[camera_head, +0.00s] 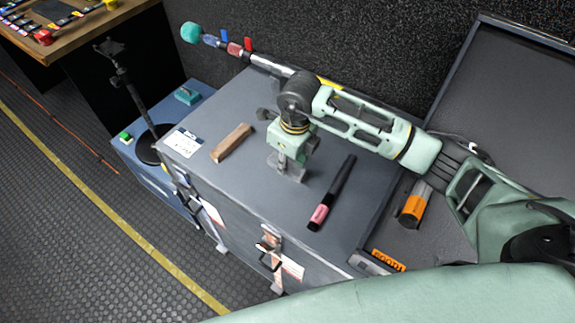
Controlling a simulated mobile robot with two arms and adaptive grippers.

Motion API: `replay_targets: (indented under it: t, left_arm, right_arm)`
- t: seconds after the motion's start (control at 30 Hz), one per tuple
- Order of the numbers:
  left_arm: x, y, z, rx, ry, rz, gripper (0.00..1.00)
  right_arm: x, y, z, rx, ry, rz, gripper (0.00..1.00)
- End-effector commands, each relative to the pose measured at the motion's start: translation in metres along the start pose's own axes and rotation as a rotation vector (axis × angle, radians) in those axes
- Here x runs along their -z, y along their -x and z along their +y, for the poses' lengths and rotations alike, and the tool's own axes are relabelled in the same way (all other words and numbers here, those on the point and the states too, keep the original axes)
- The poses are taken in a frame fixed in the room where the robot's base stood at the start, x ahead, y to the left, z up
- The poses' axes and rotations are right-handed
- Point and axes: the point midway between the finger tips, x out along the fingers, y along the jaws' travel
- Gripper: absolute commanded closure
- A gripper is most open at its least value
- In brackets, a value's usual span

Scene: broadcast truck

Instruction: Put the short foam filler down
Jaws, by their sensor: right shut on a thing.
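My right gripper (290,170) reaches in from the right and points down at the grey case top (230,105). It is shut on a small grey piece, which I take to be the short foam filler (288,162). The fingers hide most of the piece, and it sits at or just above the case top; I cannot tell if it touches. My left gripper is not in view.
A pole with a teal ball (191,32) runs behind. An orange and black item (414,208) lies right of the case top.

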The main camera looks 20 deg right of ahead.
Motion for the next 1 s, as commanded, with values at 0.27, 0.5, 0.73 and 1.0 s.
replay_targets:
  t: [0.27, 0.5, 0.73, 1.0]
  left_arm:
    - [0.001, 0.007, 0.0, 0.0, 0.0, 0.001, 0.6]
    - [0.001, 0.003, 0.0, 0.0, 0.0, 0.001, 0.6]
    - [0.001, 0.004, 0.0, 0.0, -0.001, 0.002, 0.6]
    - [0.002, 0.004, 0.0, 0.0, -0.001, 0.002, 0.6]
  right_arm:
    - [0.004, -0.027, 0.001, -0.001, 0.0, 0.001, 0.84]
    - [0.005, -0.03, 0.001, -0.001, 0.0, 0.001, 0.84]
    - [0.004, -0.03, 0.001, -0.001, 0.0, 0.001, 0.58]
    - [0.005, -0.03, 0.001, -0.001, 0.0, 0.002, 0.55]
